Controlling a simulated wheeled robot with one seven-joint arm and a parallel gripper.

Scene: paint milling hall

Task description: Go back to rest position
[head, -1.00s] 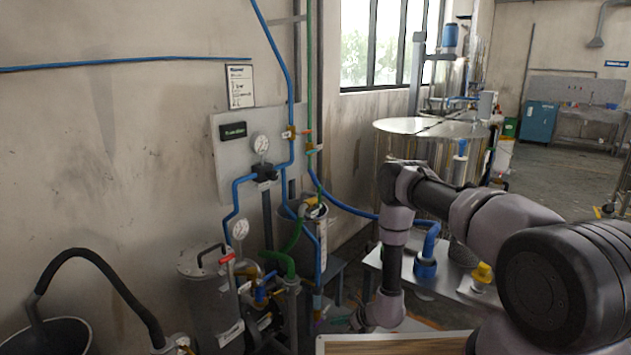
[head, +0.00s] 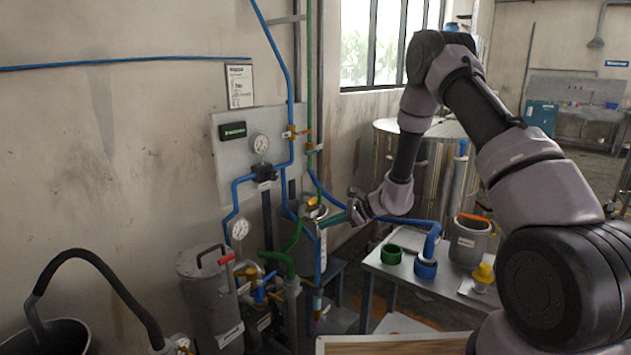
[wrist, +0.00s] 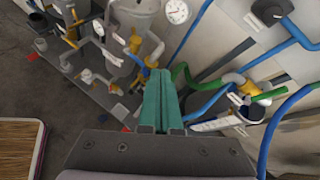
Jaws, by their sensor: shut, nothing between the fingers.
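My gripper (head: 338,219) is in the middle of the head view, in front of the canister and pipes by the wall. In the wrist view its two teal fingers (wrist: 160,98) lie together with nothing between them. My arm arches up from the lower right and reaches down to the left. The fingertips appear close to the blue and green pipes in the head view; I cannot tell whether they touch anything.
A small table (head: 445,287) holds a blue fitting (head: 425,268), a green ring (head: 391,254), a grey pot (head: 468,243) and a yellow part (head: 483,274). A steel tank (head: 385,150) stands behind. Gauges, valves and a metal canister (head: 205,290) crowd the left. A wooden-topped surface (head: 400,345) is at the front.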

